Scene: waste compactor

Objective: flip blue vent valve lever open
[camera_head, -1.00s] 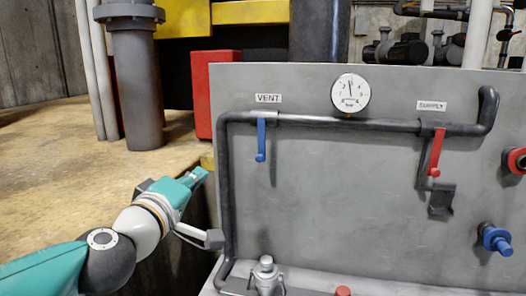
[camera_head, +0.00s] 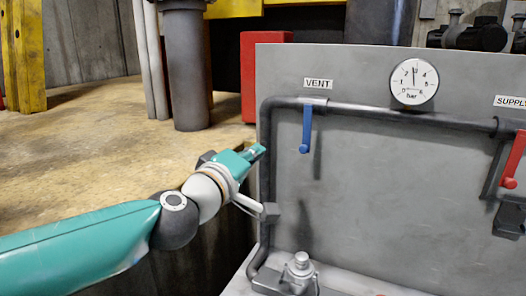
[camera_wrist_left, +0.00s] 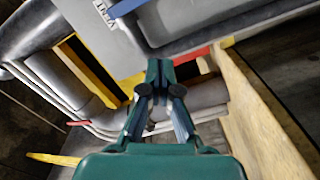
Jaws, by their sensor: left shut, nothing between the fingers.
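The blue vent lever (camera_head: 307,129) hangs straight down from the dark pipe under the VENT label (camera_head: 318,84) on the grey panel. My left gripper (camera_head: 258,151) is at the panel's left edge, left of the lever and a little lower, apart from it. Its fingers are shut and empty. In the left wrist view the closed fingertips (camera_wrist_left: 160,66) point toward the panel, and part of the blue lever (camera_wrist_left: 126,7) shows at the top edge with the VENT label beside it. My right gripper is not in view.
A red supply lever (camera_head: 513,160) hangs at the panel's right. A pressure gauge (camera_head: 413,82) sits above the pipe (camera_head: 400,119). A small metal fitting (camera_head: 299,270) stands at the panel's foot. The panel face right of the vent lever is clear.

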